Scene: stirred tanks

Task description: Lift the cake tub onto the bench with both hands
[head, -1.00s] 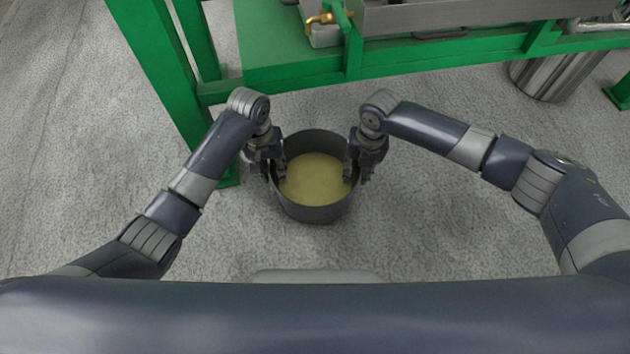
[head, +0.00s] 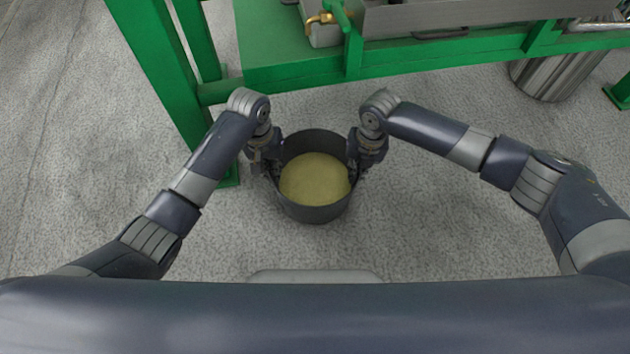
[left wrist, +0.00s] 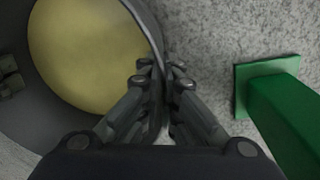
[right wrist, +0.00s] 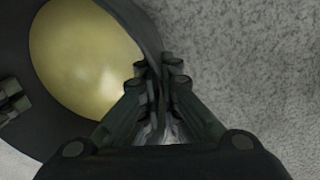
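The cake tub (head: 315,213) is a round dark grey tub with a pale yellow content (head: 315,180). It stands upright on the floor in front of the green frame. My left gripper (head: 272,170) is at its left rim and my right gripper (head: 358,170) is at its right rim. In the left wrist view the left fingers (left wrist: 163,78) are closed on the tub wall, one inside and one outside. In the right wrist view the right fingers (right wrist: 158,80) pinch the opposite wall the same way. The lower outside of the tub is partly hidden.
A green bench frame (head: 290,70) stands just behind the tub, with a green leg (head: 165,75) at the left. A brass valve (head: 322,19) and a steel trough (head: 460,14) are on it. A steel cylinder (head: 550,75) stands at the right. The floor nearer me is clear.

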